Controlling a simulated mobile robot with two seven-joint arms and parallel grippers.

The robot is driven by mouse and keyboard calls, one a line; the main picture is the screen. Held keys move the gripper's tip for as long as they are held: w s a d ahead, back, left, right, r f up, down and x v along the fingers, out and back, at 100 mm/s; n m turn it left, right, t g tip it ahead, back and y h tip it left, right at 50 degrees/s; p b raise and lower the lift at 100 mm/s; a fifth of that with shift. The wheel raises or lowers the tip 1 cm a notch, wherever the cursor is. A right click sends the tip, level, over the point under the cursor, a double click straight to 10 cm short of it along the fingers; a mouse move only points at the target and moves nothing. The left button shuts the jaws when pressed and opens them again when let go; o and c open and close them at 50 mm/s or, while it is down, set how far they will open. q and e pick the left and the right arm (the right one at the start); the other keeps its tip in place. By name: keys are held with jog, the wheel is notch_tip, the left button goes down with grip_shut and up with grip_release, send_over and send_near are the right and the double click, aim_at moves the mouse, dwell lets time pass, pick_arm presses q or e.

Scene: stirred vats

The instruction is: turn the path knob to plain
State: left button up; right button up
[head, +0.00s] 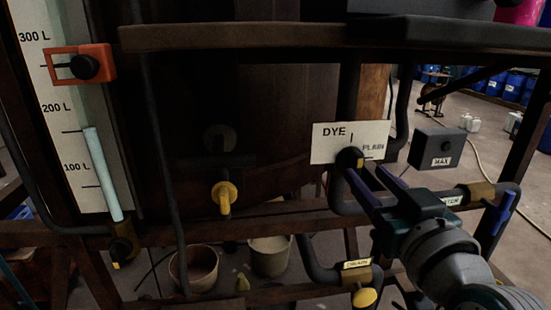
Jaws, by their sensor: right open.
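The path knob (349,158) is a small black knob at the lower edge of a white plate (325,148). The plate reads DYE at the left and PLAIN at the right, with a short dark line between them above the knob. A small yellowish mark shows at the knob's right side, toward PLAIN; I cannot tell its exact setting. My right gripper (366,171) comes from the lower right, its two blue-purple fingers open. The left fingertip is close to the knob's lower edge; I cannot tell if they touch. Nothing is between the fingers. My left gripper is not in view.
A grey MAX box (437,148) stands right of the plate. Pipes with a yellow DRAIN valve (365,297) and a brass fitting (476,194) surround my right gripper. A yellow tap (224,197) is on the left. A wooden ledge (230,37) runs above.

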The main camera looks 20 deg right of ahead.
aim_at(354, 165)
jog(key=shift+x, duration=1.2)
jog(key=shift+a, duration=0.1)
grip_shut()
